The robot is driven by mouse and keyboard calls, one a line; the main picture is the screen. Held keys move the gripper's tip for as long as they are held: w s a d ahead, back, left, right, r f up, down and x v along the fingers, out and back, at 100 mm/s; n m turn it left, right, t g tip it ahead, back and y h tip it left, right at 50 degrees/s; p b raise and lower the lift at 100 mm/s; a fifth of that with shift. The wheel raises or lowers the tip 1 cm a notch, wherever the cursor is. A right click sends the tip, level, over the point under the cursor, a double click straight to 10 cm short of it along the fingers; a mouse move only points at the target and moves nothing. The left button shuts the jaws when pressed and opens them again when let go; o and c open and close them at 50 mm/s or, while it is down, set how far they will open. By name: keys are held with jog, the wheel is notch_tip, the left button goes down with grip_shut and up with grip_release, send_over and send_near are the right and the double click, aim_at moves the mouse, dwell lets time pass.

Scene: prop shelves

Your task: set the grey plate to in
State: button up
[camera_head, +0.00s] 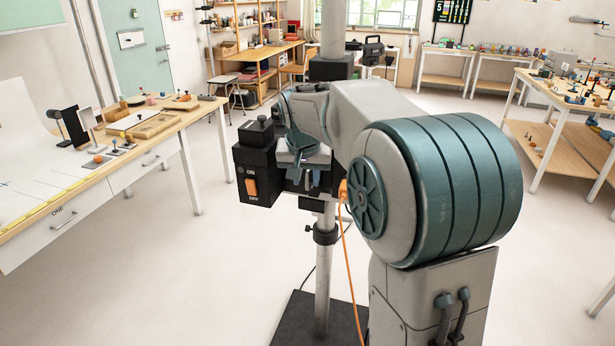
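A black box (256,170) with an orange ON/OFF switch (251,187) is mounted on an upright metal pole (325,262). A light grey flat piece (287,157) shows at the box's right side, under the end of my arm. It may be the grey plate, but I cannot tell for sure, nor how far in or out it stands. My arm's end is folded over this spot. My gripper's fingers cannot be made out clearly, and whether they touch anything is hidden.
The pole stands on a dark base plate (301,325), with an orange cable (352,270) hanging beside it. A long worktable (158,126) with small props is at the left. More tables (562,145) stand at the right and back. The floor between is clear.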

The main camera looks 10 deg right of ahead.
jog(key=shift+d, duration=0.15)
jog(key=v, duration=1.3)
jog(key=shift+r+b, duration=0.35)
jog(key=shift+b, duration=0.1)
jog(key=shift+s, duration=0.1)
jog(key=s+f+n+g+y, duration=0.1)
jog(key=s+f+n, duration=0.3)
jog(key=s+f, duration=1.7)
jog(key=s, duration=0.3)
jog(key=shift+s, duration=0.2)
